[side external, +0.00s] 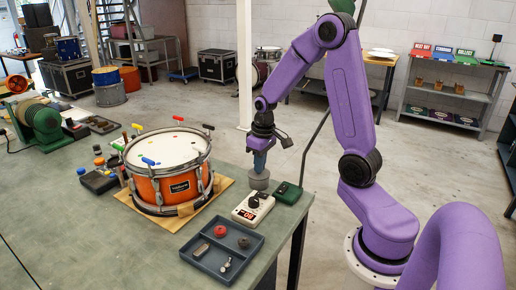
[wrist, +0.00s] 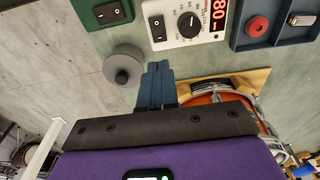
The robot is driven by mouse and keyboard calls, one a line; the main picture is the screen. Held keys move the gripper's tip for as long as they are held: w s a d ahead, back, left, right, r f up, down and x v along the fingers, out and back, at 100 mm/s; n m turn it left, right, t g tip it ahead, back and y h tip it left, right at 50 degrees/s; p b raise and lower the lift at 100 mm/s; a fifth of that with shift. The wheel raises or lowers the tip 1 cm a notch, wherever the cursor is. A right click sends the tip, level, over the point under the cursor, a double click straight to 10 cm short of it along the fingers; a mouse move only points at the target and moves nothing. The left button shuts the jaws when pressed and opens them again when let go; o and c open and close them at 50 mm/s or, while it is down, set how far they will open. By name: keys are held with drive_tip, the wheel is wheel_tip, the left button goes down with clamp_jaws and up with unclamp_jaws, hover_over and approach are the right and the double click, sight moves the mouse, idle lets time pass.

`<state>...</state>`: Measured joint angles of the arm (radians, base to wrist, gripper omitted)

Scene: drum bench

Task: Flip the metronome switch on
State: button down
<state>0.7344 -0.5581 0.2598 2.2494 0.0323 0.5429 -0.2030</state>
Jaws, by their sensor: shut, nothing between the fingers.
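The metronome (side external: 253,208) is a cream box with a red number display and a black dial, lying on the bench near its right edge. In the wrist view the metronome (wrist: 190,22) is at the top, cut off by the frame, with a black rocker switch (wrist: 158,28) beside the dial. Which way the rocker is tipped is hard to tell. My gripper (side external: 259,167) points down above the bench, behind the metronome. Its blue fingers (wrist: 157,72) are shut together and empty, apart from the metronome in the wrist view.
A green box (side external: 287,192) with its own black rocker stands beside the metronome. A grey round knobbed object (wrist: 122,66) is close to my fingers. A blue-grey tray (side external: 222,250) with small parts lies in front; an orange drum (side external: 172,187) is to the left.

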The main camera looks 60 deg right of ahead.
drive_tip(key=r, duration=0.5)
drive_tip(key=shift+w+r, duration=0.3)
drive_tip(key=shift+r, duration=0.05)
drive_tip(key=shift+a, duration=0.1)
drive_tip(key=s+a+r+n, duration=0.2)
drive_tip(key=s+a+n, duration=0.45)
drive_tip(key=a, duration=0.75)
drive_tip(key=s+a+n, duration=0.2)
drive_tip(key=s+n, duration=0.1)
drive_tip(key=s, duration=0.5)
drive_tip(key=s+a+n, duration=0.3)
drive_tip(key=s, duration=0.6)
drive_tip(key=shift+g, duration=0.4)
